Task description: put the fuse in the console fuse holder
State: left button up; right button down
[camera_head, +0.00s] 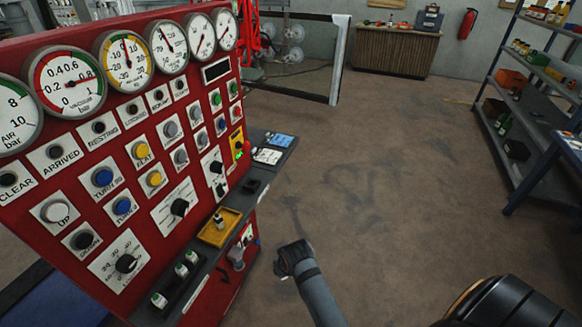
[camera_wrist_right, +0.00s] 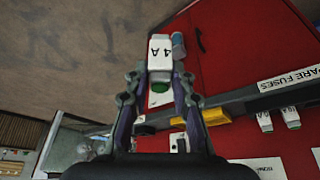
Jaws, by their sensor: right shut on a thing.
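The fuse (camera_wrist_right: 160,50), white with a green end and marked "4 A", is between the fingers of my right gripper (camera_wrist_right: 158,88) in the right wrist view. The gripper is shut on it. In the head view my right gripper (camera_head: 290,262) hangs over the floor, apart from and to the right of the red console (camera_head: 150,215); the fuse cannot be made out there. A yellow tray-like piece (camera_head: 219,228) with a small upright part sits on the console's ledge. I cannot clearly tell which part is the fuse holder. My left gripper is not in view.
Spare fuses (camera_head: 183,269) stand on the dark ledge, labelled "SPARE FUSES" (camera_wrist_right: 292,77) in the wrist view. A small pale fitting (camera_head: 237,256) is on the front below the ledge. Gauges and buttons cover the panel. Shelves (camera_head: 530,110) stand right; the floor between is clear.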

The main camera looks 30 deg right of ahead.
aim_at(252, 188)
jog(key=i+l+u, duration=0.15)
jog(key=l, duration=0.95)
jog(key=l+u, duration=0.2)
jog(key=l, duration=0.85)
